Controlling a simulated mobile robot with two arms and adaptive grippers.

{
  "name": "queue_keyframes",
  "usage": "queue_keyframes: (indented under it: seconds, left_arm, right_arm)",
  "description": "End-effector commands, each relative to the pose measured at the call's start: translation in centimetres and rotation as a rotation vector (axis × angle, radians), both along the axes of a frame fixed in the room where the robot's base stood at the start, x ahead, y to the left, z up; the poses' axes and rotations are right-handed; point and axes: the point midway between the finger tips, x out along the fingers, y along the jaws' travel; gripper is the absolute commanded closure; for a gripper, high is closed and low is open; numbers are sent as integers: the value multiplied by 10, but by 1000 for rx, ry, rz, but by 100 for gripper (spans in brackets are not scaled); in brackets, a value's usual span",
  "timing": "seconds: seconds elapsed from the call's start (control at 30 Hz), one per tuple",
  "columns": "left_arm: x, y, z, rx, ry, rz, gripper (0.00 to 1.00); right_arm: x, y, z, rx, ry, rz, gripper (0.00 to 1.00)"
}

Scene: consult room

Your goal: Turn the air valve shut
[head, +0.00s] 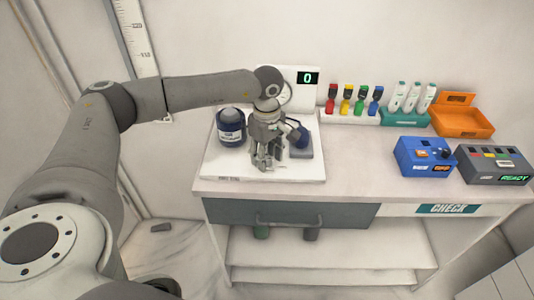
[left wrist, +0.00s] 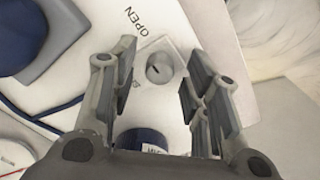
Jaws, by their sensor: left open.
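The air valve (left wrist: 160,68) is a round silver knob with a dark line, on a small pale plate in the left wrist view. The word OPEN is printed on the white board beside it. Part of another marking is hidden by a finger. My left gripper (left wrist: 160,92) is open, with one finger to each side of the knob and a gap on both sides. In the head view my left gripper (head: 265,163) points down over the white board (head: 225,170) on the counter and hides the valve. My right gripper is not in view.
A dark blue jar (head: 231,128) stands left of the gripper, a blue bulb (head: 299,136) on a grey pad right. A panel (head: 300,78) behind reads 0. Coloured bottles (head: 347,98), an orange tray (head: 465,120), a blue box (head: 422,158) and a dark box (head: 490,165) stand further right.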

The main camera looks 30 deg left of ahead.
Motion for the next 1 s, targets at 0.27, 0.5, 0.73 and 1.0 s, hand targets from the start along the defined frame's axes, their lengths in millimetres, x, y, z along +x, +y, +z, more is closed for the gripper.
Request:
queue_keyframes:
  seconds: [0.27,0.5,0.73,1.0]
  left_arm:
    - [0,0,0,0,0,0,71]
    - [0,0,0,0,0,0,100]
    - [0,0,0,0,0,15,100]
    - [0,0,-2,0,-1,131,100]
  right_arm:
    - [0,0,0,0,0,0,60]
    - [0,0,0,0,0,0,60]
    - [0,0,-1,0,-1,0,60]
    - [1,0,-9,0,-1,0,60]
